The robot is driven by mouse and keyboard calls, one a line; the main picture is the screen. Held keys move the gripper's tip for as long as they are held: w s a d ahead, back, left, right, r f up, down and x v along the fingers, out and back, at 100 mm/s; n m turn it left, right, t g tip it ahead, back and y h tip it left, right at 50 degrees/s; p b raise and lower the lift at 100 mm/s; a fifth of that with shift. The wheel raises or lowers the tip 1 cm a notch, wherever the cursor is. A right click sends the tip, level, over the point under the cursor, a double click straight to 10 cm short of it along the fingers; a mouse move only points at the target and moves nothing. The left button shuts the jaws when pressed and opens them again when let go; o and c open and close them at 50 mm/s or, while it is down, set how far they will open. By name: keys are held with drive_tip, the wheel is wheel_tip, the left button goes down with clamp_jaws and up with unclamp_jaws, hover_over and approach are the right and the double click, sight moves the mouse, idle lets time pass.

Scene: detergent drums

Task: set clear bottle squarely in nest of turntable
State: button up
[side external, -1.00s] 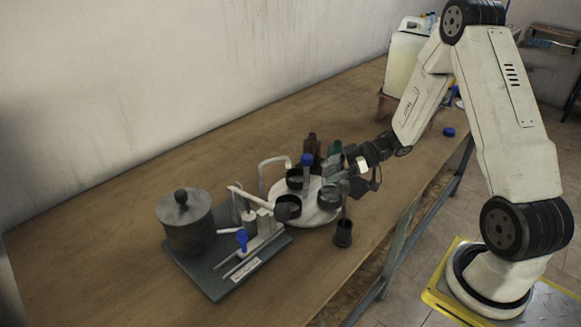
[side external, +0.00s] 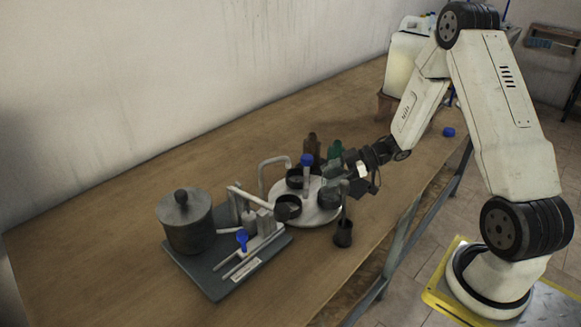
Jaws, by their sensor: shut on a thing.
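The turntable (side external: 312,216) is a pale round disc on the bench with dark cup-like nests on it. One nest (side external: 288,207) is at its front left, one (side external: 295,178) at the back, and one (side external: 329,198) at the right, beside my gripper. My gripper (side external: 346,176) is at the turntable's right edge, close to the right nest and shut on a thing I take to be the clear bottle. The bottle's outline is too small and dark against the jaws to make out, so its tilt and any contact with the nest cannot be told.
A brown bottle (side external: 312,147) and a green bottle (side external: 335,150) stand behind the turntable. A blue-topped post (side external: 306,160) rises there. A grey base plate (side external: 210,277) with a lidded drum (side external: 186,222) is left.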

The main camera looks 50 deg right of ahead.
drive_tip(key=shift+f, duration=0.45)
idle(0.3)
drive_tip(key=o, duration=1.2)
drive_tip(key=shift+c, duration=0.2)
drive_tip(key=shift+d, duration=0.1)
drive_tip(key=v, duration=0.7)
drive_tip(key=shift+s+d, duration=0.2)
drive_tip(key=shift+s, duration=0.05)
drive_tip(key=shift+w+r, duration=0.1)
